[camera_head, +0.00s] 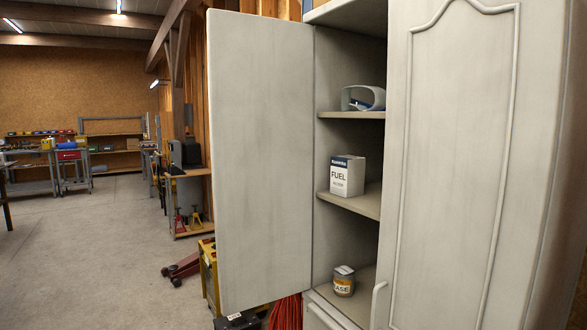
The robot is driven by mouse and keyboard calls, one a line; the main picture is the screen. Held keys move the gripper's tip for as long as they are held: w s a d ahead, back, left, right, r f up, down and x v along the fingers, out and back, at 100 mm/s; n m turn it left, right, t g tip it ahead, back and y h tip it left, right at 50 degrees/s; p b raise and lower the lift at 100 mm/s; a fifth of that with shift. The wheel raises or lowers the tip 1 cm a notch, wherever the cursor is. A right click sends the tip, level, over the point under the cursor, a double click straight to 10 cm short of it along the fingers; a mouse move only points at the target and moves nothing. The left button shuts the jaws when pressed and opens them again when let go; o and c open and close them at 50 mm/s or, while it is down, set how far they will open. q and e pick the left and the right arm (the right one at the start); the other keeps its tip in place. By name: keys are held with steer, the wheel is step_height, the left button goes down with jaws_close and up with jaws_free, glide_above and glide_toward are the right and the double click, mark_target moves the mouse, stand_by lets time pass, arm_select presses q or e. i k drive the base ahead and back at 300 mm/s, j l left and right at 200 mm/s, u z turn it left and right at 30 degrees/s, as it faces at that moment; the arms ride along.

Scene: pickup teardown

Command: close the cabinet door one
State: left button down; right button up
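A tall pale grey cabinet stands close on the right. Its left door (262,165) is swung wide open to the left, showing its flat inner face. Its right door (455,150), with a raised moulded panel, appears shut and hides the right half of the inside. A light handle (377,303) shows low at that door's left edge. The shelves hold a grey rounded item (362,98), a white fuel box (347,175) and a small grease can (344,281). Neither of my grippers is in view.
Below the shelves is a drawer front (325,316). Red cables (287,313) and a yellow-framed cart (209,272) sit behind the open door's lower edge. A red floor jack (182,268) lies farther left. The concrete floor (90,260) on the left is clear.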

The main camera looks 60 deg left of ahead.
mark_target(260, 68)
steer(key=j+z, duration=0.15)
steer(key=j, duration=0.65)
steer(key=j+z, duration=0.2)
steer(key=j, duration=0.65)
steer(key=k+j+z, duration=0.15)
steer(key=j, duration=0.65)
steer(key=k+j, duration=0.1)
steer(key=j, duration=1.45)
steer(key=k+j, duration=0.15)
steer(key=j, duration=0.65)
